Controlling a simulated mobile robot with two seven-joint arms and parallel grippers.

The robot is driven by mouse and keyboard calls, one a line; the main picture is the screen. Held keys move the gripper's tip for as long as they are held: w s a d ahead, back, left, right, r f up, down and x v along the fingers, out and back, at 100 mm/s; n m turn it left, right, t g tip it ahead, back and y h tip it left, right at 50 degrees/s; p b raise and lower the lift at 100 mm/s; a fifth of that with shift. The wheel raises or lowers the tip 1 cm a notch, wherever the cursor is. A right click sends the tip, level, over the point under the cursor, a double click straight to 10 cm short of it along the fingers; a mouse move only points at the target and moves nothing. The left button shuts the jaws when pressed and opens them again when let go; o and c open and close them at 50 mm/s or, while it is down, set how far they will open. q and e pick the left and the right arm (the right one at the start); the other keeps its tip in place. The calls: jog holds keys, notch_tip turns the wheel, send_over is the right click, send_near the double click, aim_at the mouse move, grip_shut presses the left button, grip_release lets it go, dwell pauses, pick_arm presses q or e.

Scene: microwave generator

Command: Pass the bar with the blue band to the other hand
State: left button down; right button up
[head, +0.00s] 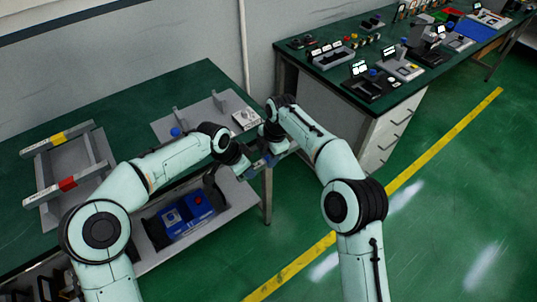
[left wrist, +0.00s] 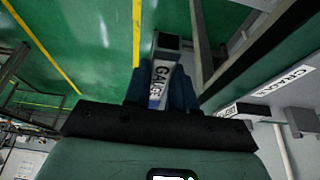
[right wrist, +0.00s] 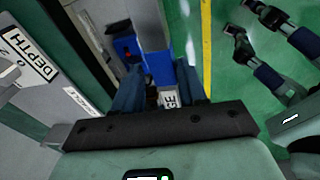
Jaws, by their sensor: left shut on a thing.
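My left gripper (head: 250,172) is shut on a bar labelled GAUGE (left wrist: 162,80), held in the air past the table's front right corner. The bar's label runs between the blue fingers of my left gripper (left wrist: 160,92). A bit of blue shows on it near the palm. My right gripper (head: 268,158) is close to the left one at the bar. In the right wrist view, the fingers of my right gripper (right wrist: 160,90) stand apart, with the labelled bar (right wrist: 169,99) showing between them. Contact with these fingers cannot be made out.
Bars with a yellow band (head: 58,138) and a red band (head: 68,183) lie on a grey rack at left. A grey plate with posts (head: 168,121) lies behind my grippers. A blue box (head: 185,215) sits on the lower shelf. Another bench (head: 345,85) stands at back right.

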pick_arm(q)
jog(key=shift+s+d, duration=0.1)
pick_arm(e)
jog(key=shift+w, duration=0.1)
grip_shut()
pick_arm(q)
jog(key=c, duration=0.8)
grip_release()
jog(key=shift+c, duration=0.2)
pick_arm(e)
jog(key=shift+r, duration=0.1)
